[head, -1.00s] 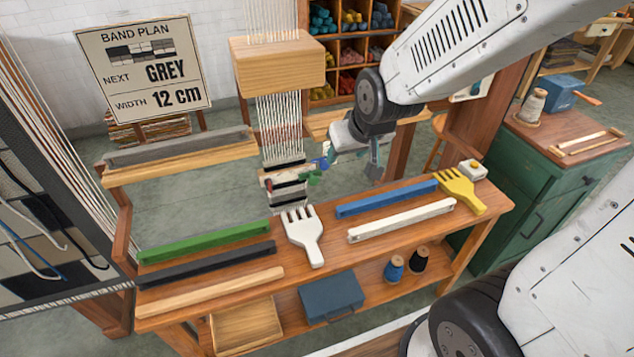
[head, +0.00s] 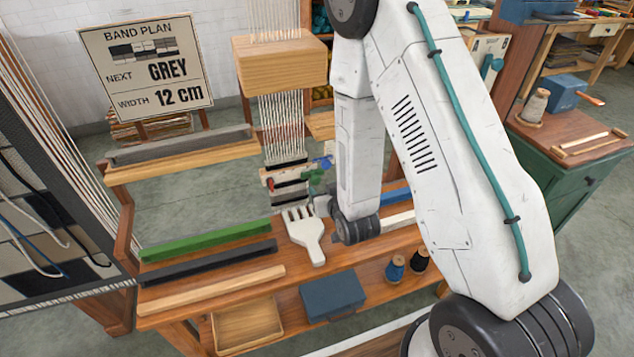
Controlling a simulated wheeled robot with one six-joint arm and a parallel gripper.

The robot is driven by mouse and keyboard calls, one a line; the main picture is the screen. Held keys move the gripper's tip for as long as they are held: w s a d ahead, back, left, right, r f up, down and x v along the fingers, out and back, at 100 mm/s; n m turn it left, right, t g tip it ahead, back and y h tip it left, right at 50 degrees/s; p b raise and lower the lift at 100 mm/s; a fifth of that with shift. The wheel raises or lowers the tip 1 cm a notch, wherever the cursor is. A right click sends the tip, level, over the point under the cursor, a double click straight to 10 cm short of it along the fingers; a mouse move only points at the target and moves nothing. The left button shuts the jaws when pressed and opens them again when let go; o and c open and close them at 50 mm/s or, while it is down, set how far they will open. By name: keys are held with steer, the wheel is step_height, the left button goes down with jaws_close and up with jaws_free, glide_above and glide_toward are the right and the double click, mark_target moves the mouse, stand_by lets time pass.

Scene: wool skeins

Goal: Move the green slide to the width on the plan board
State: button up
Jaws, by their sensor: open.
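The plan board (head: 146,70) at the upper left reads "BAND PLAN", "NEXT GREY" and "WIDTH 12 cm". The small green slide (head: 316,177) is at the right end of a pale cross bar (head: 284,174) on the hanging band. A red piece (head: 269,183) is at the bar's left and a blue piece (head: 322,162) at its right. My gripper (head: 322,204) is open, just below the green slide and close to it. My wrist hides most of the gripper, and I cannot tell whether its fingers touch the slide.
The bench carries a long green bar (head: 205,242), a black bar (head: 208,262), a wooden bar (head: 210,290) and a white comb (head: 305,236). My arm covers much of the blue bar (head: 396,196) and white bar (head: 398,221). A grey bar (head: 180,145) lies on a shelf behind.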

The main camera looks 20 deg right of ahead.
mark_target(316, 181)
steer(key=x, duration=0.7)
